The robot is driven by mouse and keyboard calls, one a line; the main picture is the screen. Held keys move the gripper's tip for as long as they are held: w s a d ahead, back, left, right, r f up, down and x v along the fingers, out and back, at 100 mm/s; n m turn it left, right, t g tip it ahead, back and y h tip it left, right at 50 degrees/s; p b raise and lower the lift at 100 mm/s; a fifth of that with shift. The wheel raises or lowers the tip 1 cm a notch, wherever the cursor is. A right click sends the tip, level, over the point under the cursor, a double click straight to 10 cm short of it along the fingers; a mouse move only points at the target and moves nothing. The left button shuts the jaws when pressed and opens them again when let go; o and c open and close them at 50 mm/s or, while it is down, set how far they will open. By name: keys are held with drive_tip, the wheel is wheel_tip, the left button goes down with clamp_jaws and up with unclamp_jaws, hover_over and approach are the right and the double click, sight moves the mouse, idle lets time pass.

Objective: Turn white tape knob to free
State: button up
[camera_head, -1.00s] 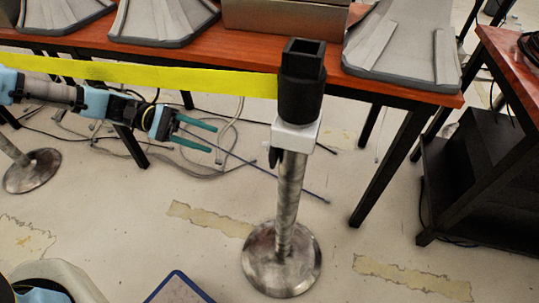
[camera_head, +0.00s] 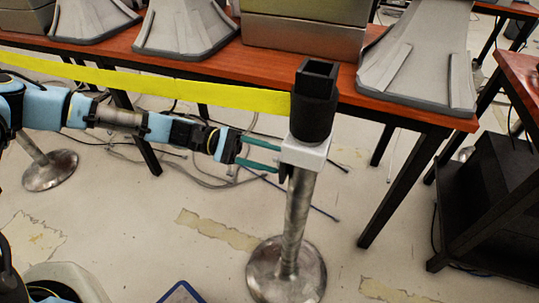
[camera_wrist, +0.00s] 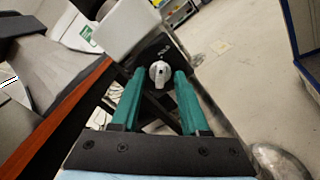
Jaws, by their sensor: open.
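The post stands upright with a black top (camera_head: 315,112), a white collar (camera_head: 308,152) and a metal pole. In the wrist view, a small white knob (camera_wrist: 160,72) sits on a black plate (camera_wrist: 158,50) with pale markings too small to read. My gripper (camera_head: 278,158) reaches in from the left, its teal fingers open, with the tips close to the collar's left side. In the wrist view the knob appears between the two fingertips, with gaps on both sides; contact is not visible. The knob cannot be made out in the head view.
Yellow tape (camera_head: 190,90) stretches left from the post's top above my arm. A red-brown table (camera_head: 220,62) with grey stands is behind the post. The round metal base (camera_head: 285,272) is on the floor. A dark cabinet (camera_head: 487,190) is at right.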

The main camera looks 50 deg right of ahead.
drive_tip(key=shift+s, duration=0.2)
clamp_jaws()
idle(0.3)
